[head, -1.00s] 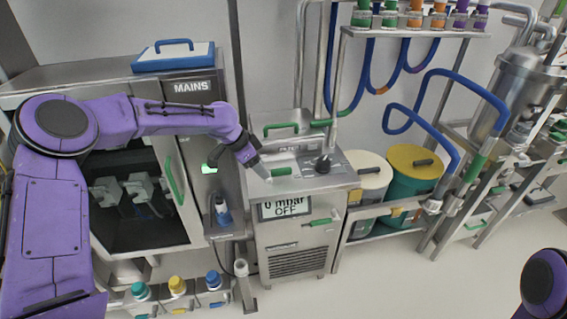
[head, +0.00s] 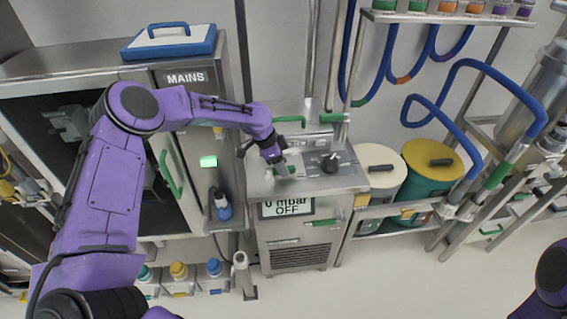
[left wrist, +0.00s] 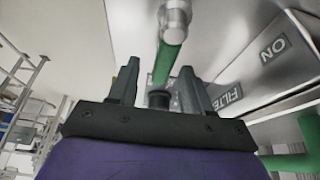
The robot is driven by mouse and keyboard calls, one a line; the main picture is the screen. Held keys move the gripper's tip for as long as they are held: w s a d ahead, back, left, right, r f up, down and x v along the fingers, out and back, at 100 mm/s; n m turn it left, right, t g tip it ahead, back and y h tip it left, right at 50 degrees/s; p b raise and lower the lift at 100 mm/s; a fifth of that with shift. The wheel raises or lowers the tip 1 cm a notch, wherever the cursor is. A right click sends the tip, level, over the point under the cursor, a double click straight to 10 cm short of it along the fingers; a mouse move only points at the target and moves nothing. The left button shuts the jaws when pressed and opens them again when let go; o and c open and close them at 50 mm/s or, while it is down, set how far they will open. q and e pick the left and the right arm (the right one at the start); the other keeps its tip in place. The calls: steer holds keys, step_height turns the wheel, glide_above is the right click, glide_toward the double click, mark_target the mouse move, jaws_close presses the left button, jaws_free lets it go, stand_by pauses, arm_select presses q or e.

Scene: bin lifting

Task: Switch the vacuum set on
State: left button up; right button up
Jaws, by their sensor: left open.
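The vacuum set (head: 292,240) is a steel cabinet with a display (head: 287,208) that reads "0 mbar OFF". On its top panel is a small green handle (head: 287,170), partly hidden by my left gripper (head: 279,161). In the left wrist view my left gripper (left wrist: 158,88) is open. A green lever (left wrist: 167,62) with a grey end shows between and beyond its fingers; I cannot tell whether they touch it. Labels "ON" (left wrist: 276,49) and "FILTER" are on the panel beside it. My right gripper is not in view.
A black knob (head: 330,162) stands on the panel to the right. A steel "MAINS" cabinet (head: 187,78) is on the left. Drums with a yellow lid (head: 432,150) and a white lid (head: 381,158) stand on the right.

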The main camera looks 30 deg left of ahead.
arm_select(q)
steer(key=shift+w+d+f, duration=0.2)
steer(key=shift+w+f, duration=0.5)
steer(key=shift+f, duration=0.3)
steer(key=shift+s+r, duration=0.2)
steer(key=shift+s, duration=0.1)
steer(key=shift+s+r, duration=0.1)
steer(key=shift+s, duration=0.05)
steer(key=shift+c, duration=0.9)
jaws_close()
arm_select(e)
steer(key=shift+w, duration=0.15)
